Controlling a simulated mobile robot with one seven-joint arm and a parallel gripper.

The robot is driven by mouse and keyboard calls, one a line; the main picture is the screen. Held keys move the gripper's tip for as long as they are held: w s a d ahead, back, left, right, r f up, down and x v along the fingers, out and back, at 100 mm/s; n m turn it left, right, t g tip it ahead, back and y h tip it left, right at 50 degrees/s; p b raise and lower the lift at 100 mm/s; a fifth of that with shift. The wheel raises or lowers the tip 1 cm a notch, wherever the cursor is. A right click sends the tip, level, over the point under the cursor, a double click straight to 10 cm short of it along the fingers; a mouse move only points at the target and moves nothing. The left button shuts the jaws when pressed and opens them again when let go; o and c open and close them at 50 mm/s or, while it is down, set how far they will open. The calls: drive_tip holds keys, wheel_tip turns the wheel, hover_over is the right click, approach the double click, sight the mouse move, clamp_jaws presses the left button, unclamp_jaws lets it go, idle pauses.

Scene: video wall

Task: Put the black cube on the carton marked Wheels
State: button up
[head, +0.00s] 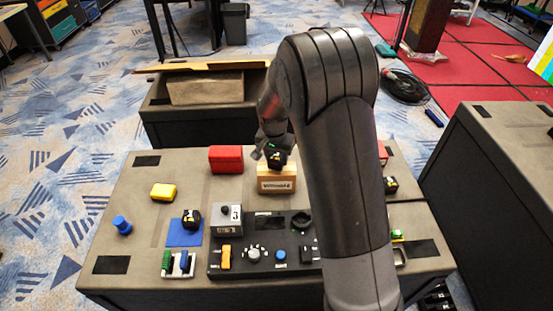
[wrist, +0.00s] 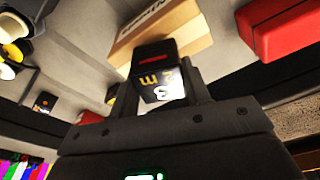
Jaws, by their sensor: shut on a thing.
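My gripper (head: 272,148) is shut on a black cube (head: 277,160) with yellow and white markings. In the wrist view the cube (wrist: 153,72) sits between the two fingers, with a dark reddish strip on its end face. The label's print is too small to read surely. The carton (wrist: 150,32) also shows just beyond the cube in the wrist view. I cannot tell whether the cube touches the carton's top.
A red block (head: 226,159) stands left of the carton. A similar black block (head: 191,218) sits on a blue mat (head: 185,238). A dark control panel (head: 265,262) fills the table's front middle. A yellow block (head: 163,192) and a blue knob-like piece (head: 122,224) are at left.

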sight(275, 159)
drive_tip(key=shift+f, duration=0.55)
drive_tip(key=shift+f, duration=0.15)
drive_tip(key=o, duration=1)
wheel_tip(275, 159, up, 12)
drive_tip(key=s, duration=0.2)
drive_tip(key=s+d+r+n+t+y, duration=0.1)
drive_tip(key=s+d+r, duration=0.3)
drive_tip(key=s+r, duration=0.25)
drive_tip(key=s+d+r+n+t, duration=0.1)
drive_tip(key=s+d+r, duration=0.2)
drive_tip(key=s+r, duration=0.4)
drive_tip(key=s+d+n+t, duration=0.2)
drive_tip(key=s+d, duration=0.2)
drive_tip(key=s, duration=1.2)
drive_tip(key=shift+s+r, duration=0.2)
drive_tip(key=shift+s, duration=0.05)
